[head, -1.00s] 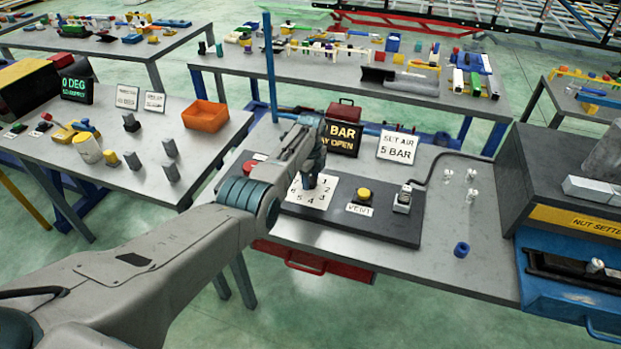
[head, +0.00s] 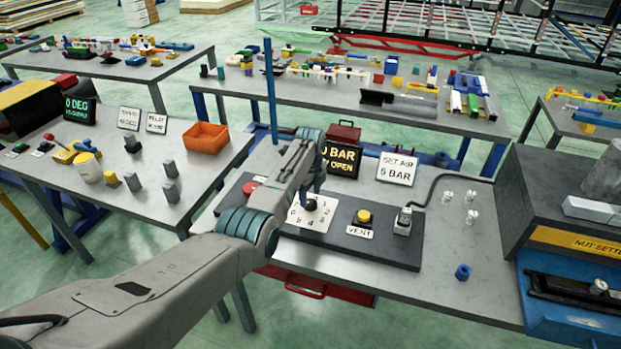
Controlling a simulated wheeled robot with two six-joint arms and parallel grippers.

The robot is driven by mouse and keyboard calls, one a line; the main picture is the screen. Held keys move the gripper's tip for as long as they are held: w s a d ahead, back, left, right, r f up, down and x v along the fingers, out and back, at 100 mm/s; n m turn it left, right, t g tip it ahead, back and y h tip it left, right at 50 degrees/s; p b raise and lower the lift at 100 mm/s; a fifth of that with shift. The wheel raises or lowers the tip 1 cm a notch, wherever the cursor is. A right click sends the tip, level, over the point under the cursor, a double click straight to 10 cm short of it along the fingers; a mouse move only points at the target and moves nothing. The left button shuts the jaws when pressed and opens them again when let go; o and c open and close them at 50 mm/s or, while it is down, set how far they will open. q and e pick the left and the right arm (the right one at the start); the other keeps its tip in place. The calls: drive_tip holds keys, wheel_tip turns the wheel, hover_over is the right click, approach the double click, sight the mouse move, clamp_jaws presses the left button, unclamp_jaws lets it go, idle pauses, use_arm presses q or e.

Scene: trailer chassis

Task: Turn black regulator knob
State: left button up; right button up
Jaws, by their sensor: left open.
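The black regulator knob (head: 311,205) stands on a white numbered dial card (head: 325,219) on the dark panel. My left arm comes in from the left, and its gripper (head: 311,188) points down just above and behind the knob. The gripper is open; its fingers are small and partly hidden by the arm, so I cannot tell whether they touch the knob. A display (head: 341,160) behind the panel reads 0 BAR, with a second line partly covered by my arm. A sign (head: 397,169) beside it reads SET AIR 5 BAR. My right gripper is not in view.
On the panel are a yellow VENT button (head: 364,216), a red button (head: 250,188) and a metal fitting (head: 403,222) with a black hose. A blue ring (head: 463,272) and several small pale fittings are at the right. A blue post (head: 270,90) stands behind my arm.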

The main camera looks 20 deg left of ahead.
sight(310, 202)
use_arm(q)
wheel_tip(310, 202, up, 8)
drive_tip(key=b, duration=0.2)
drive_tip(key=shift+f, duration=0.15)
